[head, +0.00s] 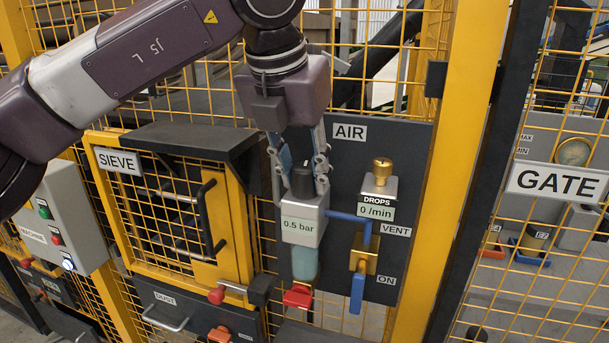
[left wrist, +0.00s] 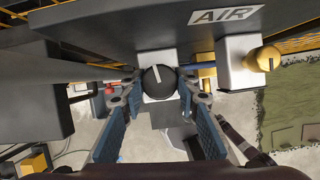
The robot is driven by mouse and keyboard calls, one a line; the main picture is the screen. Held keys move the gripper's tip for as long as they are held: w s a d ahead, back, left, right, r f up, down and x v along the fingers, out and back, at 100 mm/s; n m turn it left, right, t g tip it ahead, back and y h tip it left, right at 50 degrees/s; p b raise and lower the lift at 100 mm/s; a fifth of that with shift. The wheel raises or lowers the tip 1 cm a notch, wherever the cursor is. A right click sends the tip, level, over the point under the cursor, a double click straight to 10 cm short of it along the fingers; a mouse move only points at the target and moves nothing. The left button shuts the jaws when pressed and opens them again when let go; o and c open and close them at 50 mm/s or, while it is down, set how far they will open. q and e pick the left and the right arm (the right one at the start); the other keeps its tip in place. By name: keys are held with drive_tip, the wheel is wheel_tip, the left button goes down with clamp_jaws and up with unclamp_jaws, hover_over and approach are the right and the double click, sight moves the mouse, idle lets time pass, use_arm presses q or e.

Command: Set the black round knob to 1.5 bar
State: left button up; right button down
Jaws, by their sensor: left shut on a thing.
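The black round knob (left wrist: 158,82) sits on top of the air regulator (head: 303,222), whose display reads 0.5 bar. In the left wrist view the knob's white pointer line is near the top, tilted slightly left. My left gripper (head: 302,180) comes down from above with a finger on each side of the knob. In the left wrist view the left gripper (left wrist: 158,92) has its fingertips against the knob's sides, shut on it. In the head view the knob is partly hidden between the fingers. My right gripper is not in view.
Right of the regulator is a brass-knobbed drops unit (head: 379,185) reading 0 /min. Below it are a blue-handled valve (head: 357,290) and VENT and ON labels. A yellow post (head: 465,150) stands right, the sieve door (head: 180,210) left. A red knob (head: 298,296) sits below.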

sight(296, 170)
use_arm(q)
drive_tip(key=shift+m+h, duration=0.4)
drive_tip(key=shift+m, duration=0.8)
drive_tip(key=shift+g, duration=0.3)
drive_tip(key=o, duration=0.9)
drive_tip(key=v, duration=0.5)
drive_tip(key=shift+s+a+r, duration=0.1)
drive_tip(key=shift+s+a, duration=0.3)
drive_tip(key=shift+a, duration=0.05)
drive_tip(key=s+a, duration=0.2)
drive_tip(key=s, duration=0.1)
drive_tip(key=s+a, duration=0.4)
drive_tip(key=s, duration=0.1)
drive_tip(key=shift+s+a, duration=0.25)
drive_tip(key=shift+s, duration=0.15)
